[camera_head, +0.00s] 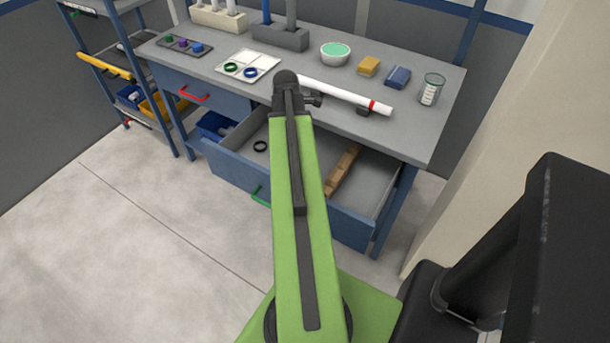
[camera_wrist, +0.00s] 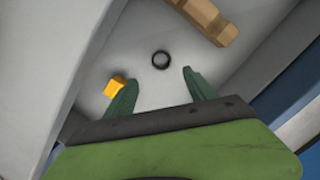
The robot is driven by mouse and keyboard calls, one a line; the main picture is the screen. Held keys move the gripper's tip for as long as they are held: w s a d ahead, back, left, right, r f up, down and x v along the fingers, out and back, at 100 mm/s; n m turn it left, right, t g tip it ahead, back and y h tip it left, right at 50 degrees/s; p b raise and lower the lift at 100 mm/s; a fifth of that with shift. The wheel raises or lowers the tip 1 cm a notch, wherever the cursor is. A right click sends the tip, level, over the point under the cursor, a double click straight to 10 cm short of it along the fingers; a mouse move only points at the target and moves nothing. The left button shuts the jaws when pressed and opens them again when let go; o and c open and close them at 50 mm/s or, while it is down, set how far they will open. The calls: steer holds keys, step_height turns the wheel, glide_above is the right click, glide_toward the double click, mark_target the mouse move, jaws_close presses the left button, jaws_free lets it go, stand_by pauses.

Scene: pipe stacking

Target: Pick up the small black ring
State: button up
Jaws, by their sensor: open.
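The small black ring (camera_head: 260,146) lies flat on the grey floor of the open drawer, near its left end in the head view. In the wrist view the ring (camera_wrist: 161,60) is just beyond the fingertips, between their lines. My gripper (camera_wrist: 160,77) is open and empty, with its two green fingers apart above the drawer floor. In the head view my green arm reaches over the drawer, and the fingers are hidden there.
A yellow block (camera_wrist: 115,86) lies close to the left finger in the wrist view. A wooden piece (camera_head: 343,170) lies in the drawer's right part. The drawer walls (camera_head: 300,205) enclose the space. A white pipe (camera_head: 345,93) with a red band lies on the bench above.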

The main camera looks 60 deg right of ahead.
steer(key=f+b, duration=0.1)
steer(key=f, duration=0.1)
steer(key=f+b, duration=0.3)
steer(key=f, duration=0.1)
steer(key=shift+s+d, duration=0.3)
steer(key=shift+r, duration=0.15)
steer(key=f+b, duration=0.5)
steer(key=shift+s+d+f, duration=0.15)
steer(key=shift+s+f, duration=0.05)
steer(key=shift+s, duration=0.15)
steer(key=shift+r, duration=0.2)
jaws_close()
steer(key=shift+r, duration=0.1)
